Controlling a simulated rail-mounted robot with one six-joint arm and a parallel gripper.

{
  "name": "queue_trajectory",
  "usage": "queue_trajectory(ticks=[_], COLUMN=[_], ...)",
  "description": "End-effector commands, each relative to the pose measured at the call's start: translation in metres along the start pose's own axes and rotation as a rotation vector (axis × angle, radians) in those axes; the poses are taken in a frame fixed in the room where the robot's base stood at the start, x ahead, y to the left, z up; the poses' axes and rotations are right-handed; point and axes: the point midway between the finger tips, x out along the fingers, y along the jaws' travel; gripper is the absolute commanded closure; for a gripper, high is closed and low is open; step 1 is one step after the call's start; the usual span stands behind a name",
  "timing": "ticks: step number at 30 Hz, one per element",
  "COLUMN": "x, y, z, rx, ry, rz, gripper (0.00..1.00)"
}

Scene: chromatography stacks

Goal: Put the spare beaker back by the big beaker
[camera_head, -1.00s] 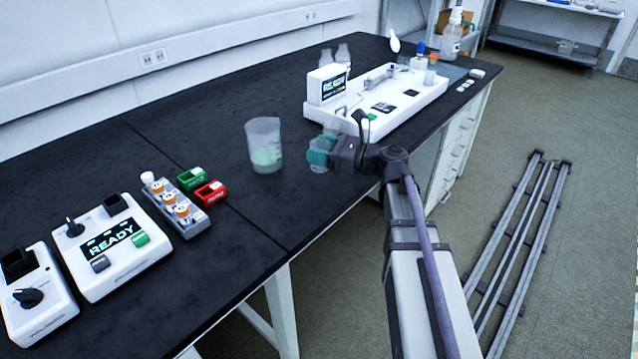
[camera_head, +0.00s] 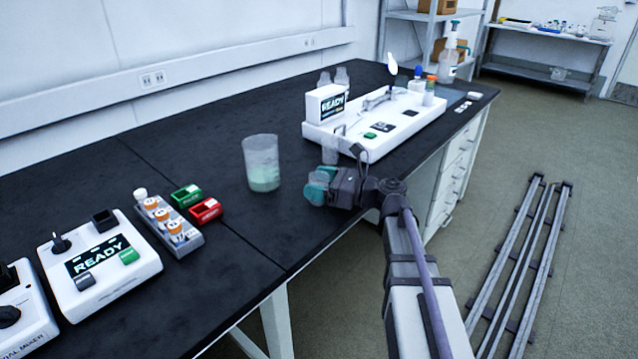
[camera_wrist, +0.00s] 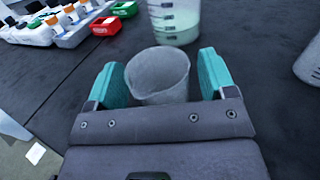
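The spare beaker (camera_wrist: 158,76), small, clear and empty-looking, stands upright between the teal fingers of my gripper (camera_wrist: 161,78) in the wrist view. The fingers are shut about it, though a thin gap seems to show on the right. In the head view my gripper (camera_head: 320,186) is low over the bench's front part and mostly hides this beaker. The big beaker (camera_head: 261,163), with pale green liquid, stands to its left; it also shows just beyond the spare beaker in the wrist view (camera_wrist: 176,22). The two look apart.
Another clear vessel (camera_head: 330,151) stands behind my gripper, by the white READY station (camera_head: 375,122); a beaker shows at the wrist view's right edge (camera_wrist: 309,62). A vial rack (camera_head: 168,226) and green (camera_head: 186,196) and red (camera_head: 206,210) holders lie left. Black bench around the big beaker is clear.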

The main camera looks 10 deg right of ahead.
Motion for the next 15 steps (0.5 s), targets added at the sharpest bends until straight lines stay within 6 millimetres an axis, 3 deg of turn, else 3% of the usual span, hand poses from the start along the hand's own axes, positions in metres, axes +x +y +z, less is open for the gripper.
queue_trajectory(ticks=[9, 15], x=[-0.001, -0.044], y=[0.0, 0.0], z=[0.007, 0.003], rx=[0.0, 0.0], ry=[0.0, 0.0], rz=[0.0, -0.005], gripper=[0.22, 0.22])
